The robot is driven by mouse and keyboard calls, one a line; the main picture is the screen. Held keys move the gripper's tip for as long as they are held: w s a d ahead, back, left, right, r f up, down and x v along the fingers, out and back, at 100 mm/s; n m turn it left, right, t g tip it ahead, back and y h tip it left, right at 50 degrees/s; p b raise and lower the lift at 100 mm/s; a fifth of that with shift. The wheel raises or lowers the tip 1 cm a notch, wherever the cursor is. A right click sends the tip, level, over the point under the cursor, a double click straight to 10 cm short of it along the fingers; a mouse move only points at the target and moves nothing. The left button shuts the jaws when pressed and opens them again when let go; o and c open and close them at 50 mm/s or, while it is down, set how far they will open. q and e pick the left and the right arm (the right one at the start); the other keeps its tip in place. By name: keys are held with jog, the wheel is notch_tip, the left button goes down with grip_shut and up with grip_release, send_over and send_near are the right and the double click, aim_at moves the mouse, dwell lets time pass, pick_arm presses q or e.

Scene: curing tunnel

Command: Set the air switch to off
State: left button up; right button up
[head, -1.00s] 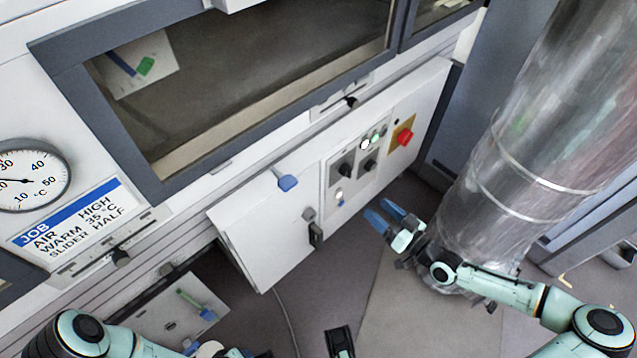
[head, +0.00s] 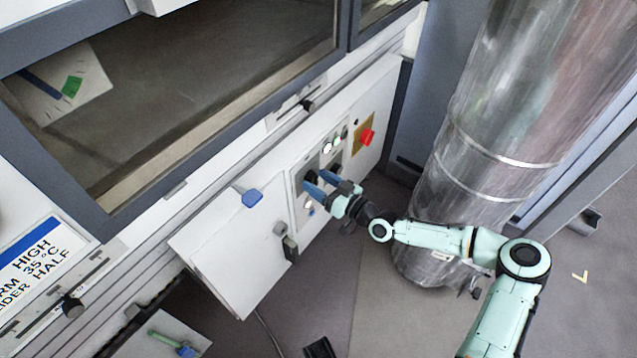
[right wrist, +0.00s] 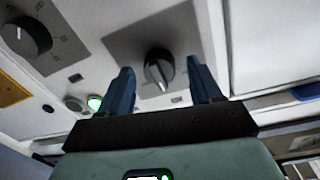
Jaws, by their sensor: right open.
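The white control panel (head: 212,254) carries two dark rotary knobs; I cannot read which is the air switch. My right gripper (head: 319,184) is open at the left knob. In the right wrist view, its blue fingers (right wrist: 161,88) stand on either side of that black knob (right wrist: 158,68), with gaps on both sides. The knob's pale pointer line runs nearly up and down in that picture. The other knob (right wrist: 26,37), with small markings around it, is at the upper left there. My left gripper is not in view.
A red button (head: 367,137) on a yellow plate is right of the knobs. A large metal duct (head: 480,130) stands at the right.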

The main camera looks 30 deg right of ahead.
jog(key=shift+w+a, duration=0.1)
jog(key=shift+w, duration=0.1)
jog(key=shift+c, duration=0.3)
jog(key=c, duration=1)
